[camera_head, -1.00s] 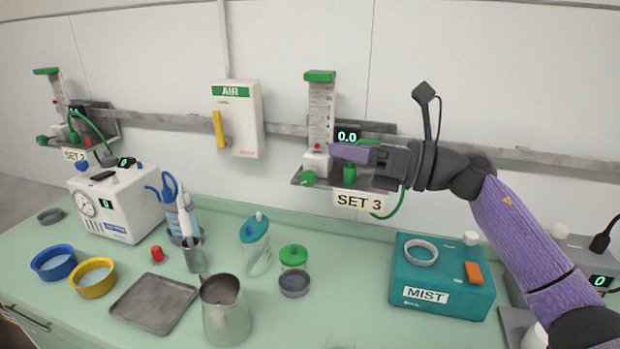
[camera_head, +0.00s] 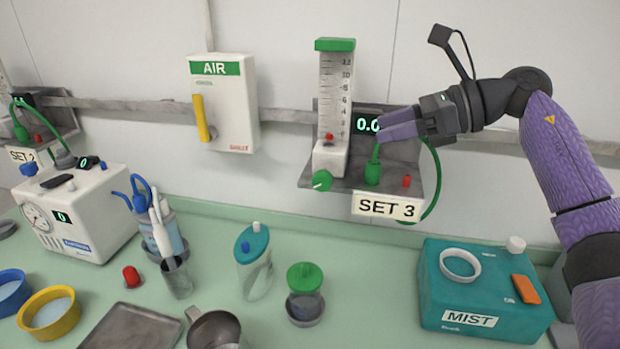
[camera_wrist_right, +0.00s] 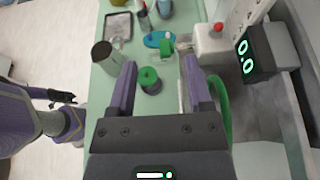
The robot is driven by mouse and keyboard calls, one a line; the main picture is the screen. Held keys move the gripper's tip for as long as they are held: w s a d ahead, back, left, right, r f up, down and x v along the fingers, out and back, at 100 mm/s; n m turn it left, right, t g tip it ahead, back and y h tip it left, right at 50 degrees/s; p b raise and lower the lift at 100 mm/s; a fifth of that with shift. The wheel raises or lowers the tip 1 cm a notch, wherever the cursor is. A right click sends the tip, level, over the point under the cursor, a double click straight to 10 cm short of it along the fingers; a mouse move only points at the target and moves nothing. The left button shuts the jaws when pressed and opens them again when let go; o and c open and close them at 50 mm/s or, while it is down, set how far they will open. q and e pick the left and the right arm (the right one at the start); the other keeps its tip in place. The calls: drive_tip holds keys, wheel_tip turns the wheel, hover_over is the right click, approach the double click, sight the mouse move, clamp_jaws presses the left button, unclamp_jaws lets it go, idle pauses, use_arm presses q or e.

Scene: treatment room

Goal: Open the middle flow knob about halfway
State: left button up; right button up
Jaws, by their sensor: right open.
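The flow meter marked SET 3 (camera_head: 336,90) is an upright scaled tube with a green cap on the wall rail. Its round green knob (camera_head: 322,180) sticks out at the front of the white base block. The display beside it (camera_head: 367,124) starts with 0.0, partly covered by my gripper. My right gripper (camera_head: 364,135), with purple fingers, is open and empty, right of the tube and above the knob. In the right wrist view the knob (camera_wrist_right: 167,47) shows beyond the open fingers (camera_wrist_right: 159,64), apart from them. My left gripper is not in view.
A green hose (camera_head: 436,185) loops from the SET 3 shelf. A white AIR box with a yellow lever (camera_head: 202,117) hangs left. Part of SET 2 (camera_head: 22,154) shows far left.

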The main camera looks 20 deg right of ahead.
drive_tip(key=b, duration=0.5)
approach(331, 177)
drive_tip(key=x, duration=1.1)
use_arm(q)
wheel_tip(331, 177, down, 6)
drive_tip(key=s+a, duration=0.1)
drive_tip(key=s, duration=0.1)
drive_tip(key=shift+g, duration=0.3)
use_arm(e)
drive_tip(key=shift+c, duration=0.7)
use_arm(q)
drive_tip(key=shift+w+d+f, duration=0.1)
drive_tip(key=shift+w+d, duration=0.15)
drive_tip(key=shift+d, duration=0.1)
use_arm(e)
drive_tip(key=shift+f, duration=0.1)
clamp_jaws()
